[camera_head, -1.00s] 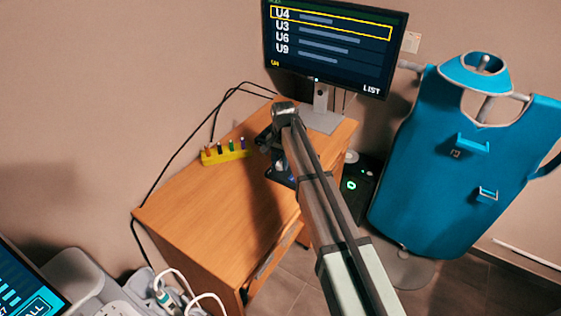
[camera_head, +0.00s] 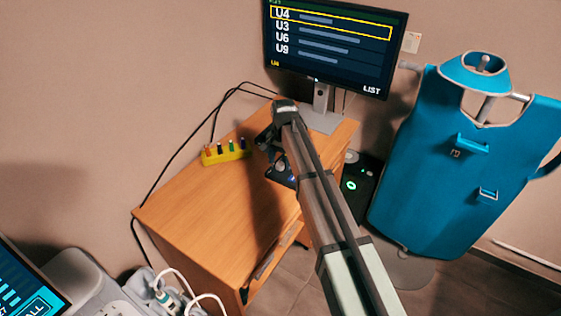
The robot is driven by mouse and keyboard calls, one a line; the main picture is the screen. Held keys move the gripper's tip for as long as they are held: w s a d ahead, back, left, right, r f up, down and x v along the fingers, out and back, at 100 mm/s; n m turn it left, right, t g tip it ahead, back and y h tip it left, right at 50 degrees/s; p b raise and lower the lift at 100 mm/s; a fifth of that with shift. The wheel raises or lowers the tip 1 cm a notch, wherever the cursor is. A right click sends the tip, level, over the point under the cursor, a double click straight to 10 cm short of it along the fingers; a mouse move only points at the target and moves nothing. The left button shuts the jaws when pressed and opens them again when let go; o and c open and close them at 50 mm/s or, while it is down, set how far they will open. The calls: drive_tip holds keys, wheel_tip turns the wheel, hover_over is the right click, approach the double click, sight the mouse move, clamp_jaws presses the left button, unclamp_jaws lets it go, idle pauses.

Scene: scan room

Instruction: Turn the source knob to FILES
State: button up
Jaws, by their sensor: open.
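The monitor (camera_head: 335,45) at the back of the desk shows rows U4, U3, U6 and U9, with U4 framed in yellow and the word LIST at its lower right.
The wooden desk (camera_head: 195,205) is clear at its front left. A yellow rack (camera_head: 226,153) with several coloured pegs stands left of my gripper. A black unit with a green light (camera_head: 351,185) is beside the desk. A blue apron (camera_head: 470,160) hangs at right.

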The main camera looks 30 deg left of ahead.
sight(282, 164)
wheel_tip(282, 164, up, 13)
drive_tip(key=shift+d, duration=0.3)
idle(0.6)
drive_tip(key=w+d+f, duration=0.3)
drive_tip(key=d+f, duration=0.7)
drive_tip(key=d, duration=0.5)
drive_tip(key=w+d+f, duration=0.2)
drive_tip(key=d+f, duration=0.7)
drive_tip(key=d, duration=0.6)
drive_tip(key=s+d+f, duration=0.4)
drive_tip(key=d+f, duration=0.1)
drive_tip(key=d, duration=0.5)
drive_tip(key=s+d+f+m, duration=0.1)
drive_tip(key=s+d+f, duration=0.35)
drive_tip(key=d, duration=0.55)
drive_tip(key=s+d+f, duration=0.4)
drive_tip(key=d+f, duration=0.1)
drive_tip(key=d, duration=0.4)
drive_tip(key=s+f+g, duration=0.3)
drive_tip(key=s+f, duration=0.7)
drive_tip(key=s, duration=0.4)
drive_tip(key=s+f+g, duration=0.3)
drive_tip(key=s+f, duration=0.7)
drive_tip(key=s, duration=0.5)
drive_tip(key=shift+s+g+h, duration=0.25)
drive_tip(key=shift+g+h, duration=0.05)
drive_tip(key=shift+g, duration=0.1)
